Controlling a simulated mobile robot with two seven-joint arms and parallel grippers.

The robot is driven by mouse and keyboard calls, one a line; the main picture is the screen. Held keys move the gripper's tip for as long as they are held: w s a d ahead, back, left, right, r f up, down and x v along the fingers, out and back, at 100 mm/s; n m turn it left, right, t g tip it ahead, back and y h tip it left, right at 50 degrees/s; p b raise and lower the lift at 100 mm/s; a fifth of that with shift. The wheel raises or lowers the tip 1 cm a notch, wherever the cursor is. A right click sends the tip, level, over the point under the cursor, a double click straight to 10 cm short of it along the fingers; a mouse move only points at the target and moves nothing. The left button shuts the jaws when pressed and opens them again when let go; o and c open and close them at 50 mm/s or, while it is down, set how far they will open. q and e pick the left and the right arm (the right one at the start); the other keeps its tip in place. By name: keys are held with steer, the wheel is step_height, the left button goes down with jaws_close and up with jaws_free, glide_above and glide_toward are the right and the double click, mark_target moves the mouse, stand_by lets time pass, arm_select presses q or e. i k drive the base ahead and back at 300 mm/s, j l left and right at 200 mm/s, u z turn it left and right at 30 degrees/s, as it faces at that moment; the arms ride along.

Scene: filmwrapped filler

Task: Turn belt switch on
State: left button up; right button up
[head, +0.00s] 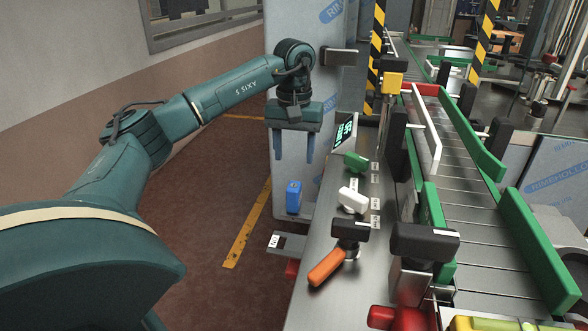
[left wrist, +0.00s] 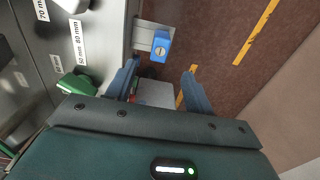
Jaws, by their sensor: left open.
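My left gripper (head: 294,154) is open and empty, with its two blue-grey fingers pointing down and apart. In the head view it hangs above a small blue block-shaped part (head: 293,197) beside the machine's left edge. The left wrist view shows the fingers (left wrist: 160,75) with the blue part (left wrist: 159,46) ahead between them, apart from both; a round metal detail shows on its face. A green knob (head: 356,162), a white knob (head: 352,200) and an orange-handled lever (head: 327,266) are on the metal panel. No label clearly names the belt switch. My right gripper is not seen.
The roller conveyor (head: 485,225) with green side guides (head: 537,250) lies to the right. A small lit display (head: 344,131) stands at the panel's far end. A grey bracket (head: 286,242) juts out left of the panel. The brown floor at left is clear.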

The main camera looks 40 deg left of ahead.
mark_target(292, 270)
steer(key=k+j, duration=0.2)
steer(key=k, duration=0.3)
steer(key=k+j, duration=0.25)
steer(key=k, duration=0.2)
